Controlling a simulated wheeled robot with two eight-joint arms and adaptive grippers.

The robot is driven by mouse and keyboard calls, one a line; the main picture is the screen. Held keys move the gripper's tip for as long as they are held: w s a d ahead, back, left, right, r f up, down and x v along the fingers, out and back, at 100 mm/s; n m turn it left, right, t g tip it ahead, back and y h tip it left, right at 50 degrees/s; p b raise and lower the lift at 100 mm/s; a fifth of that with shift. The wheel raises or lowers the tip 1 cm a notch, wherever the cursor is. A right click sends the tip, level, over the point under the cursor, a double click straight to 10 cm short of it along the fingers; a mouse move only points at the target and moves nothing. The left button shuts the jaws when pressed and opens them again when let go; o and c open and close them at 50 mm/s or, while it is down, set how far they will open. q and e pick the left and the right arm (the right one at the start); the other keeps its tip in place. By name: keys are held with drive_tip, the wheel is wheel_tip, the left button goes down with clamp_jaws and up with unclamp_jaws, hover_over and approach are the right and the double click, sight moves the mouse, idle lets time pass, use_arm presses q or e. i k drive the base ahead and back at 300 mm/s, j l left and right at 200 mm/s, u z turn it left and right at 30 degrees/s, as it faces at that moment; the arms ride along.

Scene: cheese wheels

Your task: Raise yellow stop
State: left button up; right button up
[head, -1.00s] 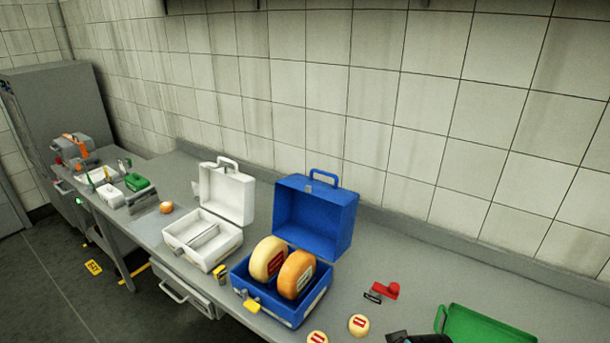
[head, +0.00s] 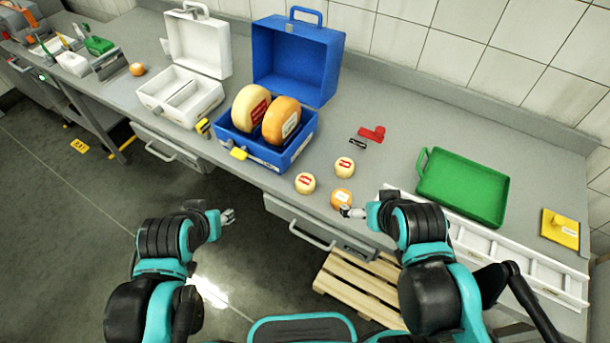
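A yellow plate (head: 560,230) with a raised knob or handle stands at the right end of the counter, beside the end of a white slotted rack (head: 490,245). It is the likeliest yellow stop. A smaller yellow piece (head: 238,153) sits on the front of the blue case (head: 272,152). My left gripper (head: 229,216) is over the floor in front of the counter, apart from everything; its fingers are too small to read. My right gripper (head: 350,212) is at the counter's front edge, close to a small orange cheese (head: 341,197); contact and finger opening are unclear. Both grippers are far from the yellow plate.
The open blue case holds two large cheese wheels (head: 282,120). Small pale cheeses (head: 305,183), a red piece (head: 372,134) and a green tray (head: 462,188) lie right of it. An open white case (head: 182,97) stands left. A wooden pallet (head: 360,288) is on the floor below.

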sight(564, 231)
drive_tip(key=z, duration=2.25)
